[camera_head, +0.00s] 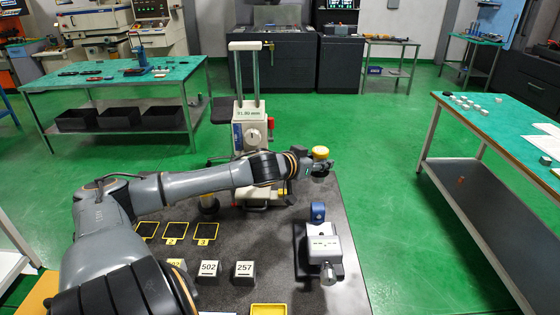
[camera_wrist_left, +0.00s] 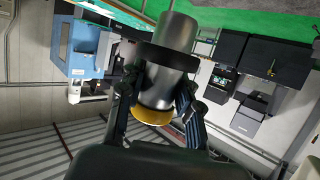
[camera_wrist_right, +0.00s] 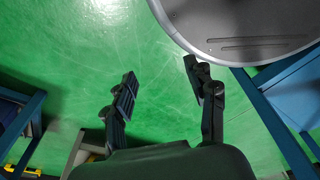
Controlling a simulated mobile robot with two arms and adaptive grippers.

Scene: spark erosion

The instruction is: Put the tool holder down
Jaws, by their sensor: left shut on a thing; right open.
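The tool holder (camera_head: 320,165), a silver cylinder with a yellow end, is held upright over the back right part of the dark plate (camera_head: 300,187). My left gripper (camera_head: 312,165) is shut on it. In the left wrist view, the tool holder (camera_wrist_left: 173,50) sits between both fingers of my left gripper (camera_wrist_left: 160,85), its yellow end towards the palm. Its gap above the plate is hard to judge. My right gripper (camera_wrist_right: 160,90) is open and empty over the green floor in the right wrist view; it is not in the head view.
A height gauge (camera_head: 252,128) reading 91.90 mm stands behind my left arm. Yellow-framed squares (camera_head: 176,231), numbered blocks (camera_head: 244,272) and a yellow tray (camera_head: 268,310) are in front. A blue piece (camera_head: 318,212) and a grey vise-like device (camera_head: 326,247) stand right.

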